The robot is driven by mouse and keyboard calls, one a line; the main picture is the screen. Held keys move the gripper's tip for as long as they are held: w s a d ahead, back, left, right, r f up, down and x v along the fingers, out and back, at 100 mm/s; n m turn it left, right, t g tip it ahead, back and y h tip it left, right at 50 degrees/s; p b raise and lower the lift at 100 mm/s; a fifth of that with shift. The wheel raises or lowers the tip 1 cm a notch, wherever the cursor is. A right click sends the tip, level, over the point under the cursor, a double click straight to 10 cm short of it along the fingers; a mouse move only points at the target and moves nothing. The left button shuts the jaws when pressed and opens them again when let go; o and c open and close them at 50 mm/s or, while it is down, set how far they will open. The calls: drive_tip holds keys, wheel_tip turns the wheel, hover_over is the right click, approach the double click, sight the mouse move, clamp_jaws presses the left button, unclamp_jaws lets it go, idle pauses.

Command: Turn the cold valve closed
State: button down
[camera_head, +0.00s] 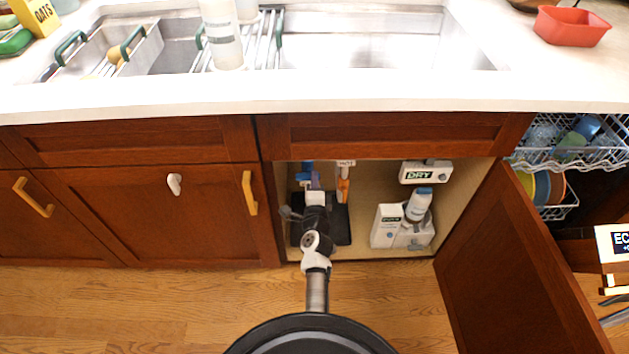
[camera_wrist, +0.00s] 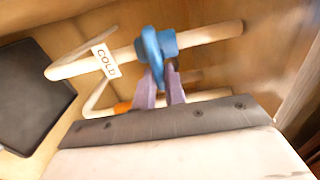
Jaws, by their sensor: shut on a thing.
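The cold valve (camera_wrist: 158,48) is a blue handle on a pale pipe (camera_wrist: 205,35), with a white COLD tag (camera_wrist: 105,60) hanging on the pipe to its left in the wrist view. My gripper (camera_wrist: 160,80) has its two purple fingers shut on the blue handle. In the head view the blue valve (camera_head: 305,172) shows at the back left of the open cabinet, with my gripper (camera_head: 314,183) reaching in at it. An orange valve (camera_head: 343,190) sits to its right; a bit of orange (camera_wrist: 123,107) also shows behind my fingers in the wrist view.
The cabinet door (camera_head: 520,265) stands open at the right. A white bottle (camera_head: 418,204), boxes (camera_head: 386,226) and a DRY-labelled unit (camera_head: 426,172) fill the cabinet's right side. A dark panel (camera_wrist: 35,105) is at left in the wrist view. The cabinet side wall is close at right.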

drive_tip(key=shift+a, duration=0.2)
drive_tip(key=c, duration=1.5)
unclamp_jaws()
drive_tip(key=shift+o, duration=0.2)
drive_tip(key=shift+d, duration=0.1)
drive_tip(key=shift+s, duration=0.1)
